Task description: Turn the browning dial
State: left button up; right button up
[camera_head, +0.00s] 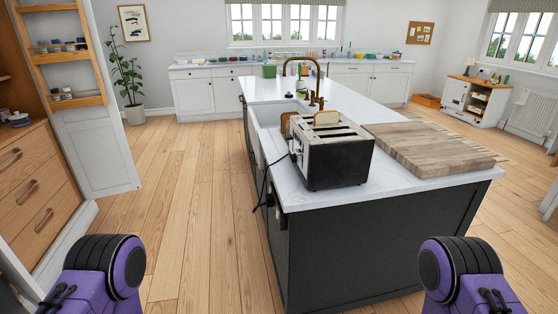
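A toaster (338,163) with a black end and light metal top stands on the white top of the kitchen island, near its front left corner. Slices of bread (326,118) stick out of its top at the far end. Small dark marks show low on its side, but I cannot make out the browning dial. A dark cord runs from the toaster down the island's left side. Purple and black parts of my two arms show at the bottom left and bottom right. Neither gripper is in view.
The island (370,245) has dark sides, and its white top extends back past a sink with a brass tap (301,75). A wooden board (428,150) lies right of the toaster. Wooden drawers (32,185) and an open door with racks (68,70) stand left. The floor (185,220) between is clear.

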aim_at(294, 158)
jog(key=u, duration=0.25)
jog(key=i, duration=0.85)
jog(key=z, duration=0.1)
